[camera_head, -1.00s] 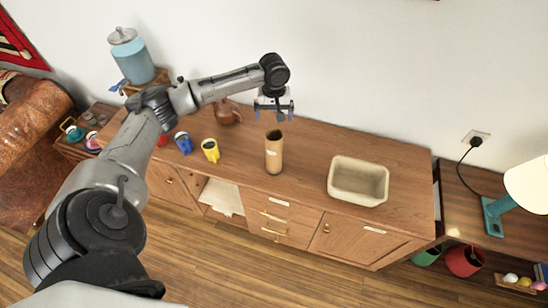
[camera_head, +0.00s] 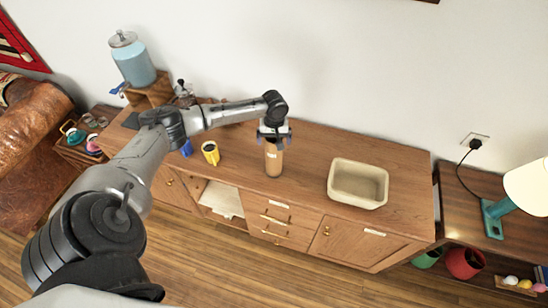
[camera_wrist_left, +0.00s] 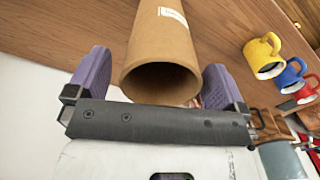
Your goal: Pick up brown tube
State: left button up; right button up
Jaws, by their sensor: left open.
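The brown tube (camera_head: 273,160) stands upright on the wooden sideboard, a little left of the cream basin. My left gripper (camera_head: 274,138) is directly above it, pointing down, and hides its top end. In the left wrist view the tube (camera_wrist_left: 163,50) shows its open hollow end and a white label on its side. The purple fingers of my left gripper (camera_wrist_left: 158,85) are open, one on each side of the tube's upper end, with no clear grip on it. My right gripper is not in view.
A yellow mug (camera_head: 210,153) stands left of the tube, with a blue mug (camera_head: 187,148) beyond it. The cream basin (camera_head: 358,183) is to the right on the sideboard (camera_head: 305,152). A blue drink dispenser (camera_head: 133,62) stands at the back left. The wood between tube and basin is clear.

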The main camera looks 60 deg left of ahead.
pick_arm(q)
jog(key=shift+f, duration=0.7)
jog(key=c, duration=1.3)
jog(key=shift+r, duration=0.1)
